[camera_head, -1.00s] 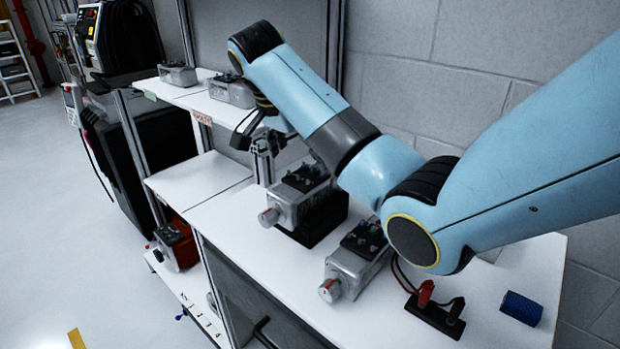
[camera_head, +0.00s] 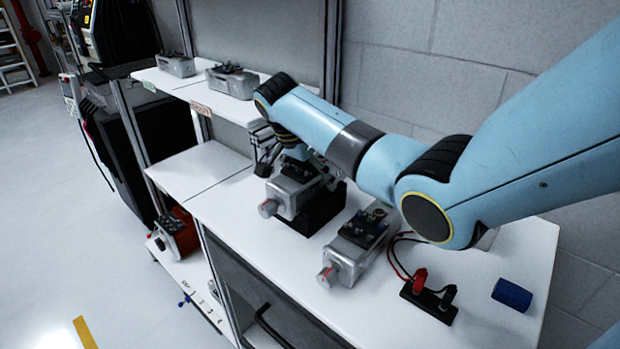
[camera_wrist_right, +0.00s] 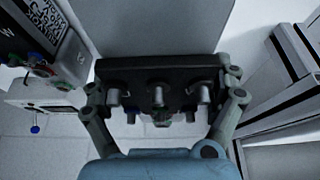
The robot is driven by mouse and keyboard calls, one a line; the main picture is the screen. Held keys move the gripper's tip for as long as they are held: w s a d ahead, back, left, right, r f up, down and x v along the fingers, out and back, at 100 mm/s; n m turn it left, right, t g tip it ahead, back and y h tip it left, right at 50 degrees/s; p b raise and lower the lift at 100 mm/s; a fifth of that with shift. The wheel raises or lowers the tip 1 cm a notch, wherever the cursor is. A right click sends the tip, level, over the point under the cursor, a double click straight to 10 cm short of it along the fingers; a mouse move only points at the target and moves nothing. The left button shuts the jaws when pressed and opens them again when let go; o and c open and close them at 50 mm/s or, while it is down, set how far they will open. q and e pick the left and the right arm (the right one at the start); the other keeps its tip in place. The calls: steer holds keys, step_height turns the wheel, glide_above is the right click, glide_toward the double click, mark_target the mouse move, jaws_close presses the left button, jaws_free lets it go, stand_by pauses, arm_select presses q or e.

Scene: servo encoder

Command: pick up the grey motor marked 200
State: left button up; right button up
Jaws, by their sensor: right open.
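Two grey motors with black terminal tops stand on the white bench in the head view. The rear motor (camera_head: 290,192) sits on a black block (camera_head: 322,208); the front motor (camera_head: 348,257) is nearer me. I cannot read a 200 on any motor. My right gripper (camera_head: 266,158) is open at the rear motor's top, partly hidden by my arm. In the right wrist view, the open fingers (camera_wrist_right: 165,88) stand either side of a black terminal block (camera_wrist_right: 155,78) on a grey motor body (camera_wrist_right: 150,30). I cannot tell whether they touch. My left gripper is not in view.
Two more grey motors (camera_head: 177,65) (camera_head: 232,80) stand on the raised shelf. A red and black connector (camera_head: 430,298) with cables and a blue cylinder (camera_head: 512,295) lie at the bench's right. An orange-red device (camera_head: 176,233) is on the low shelf.

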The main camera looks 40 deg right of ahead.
steer(key=c, duration=1.6)
steer(key=shift+r, duration=0.15)
steer(key=shift+c, duration=0.7)
steer(key=shift+w, duration=0.1)
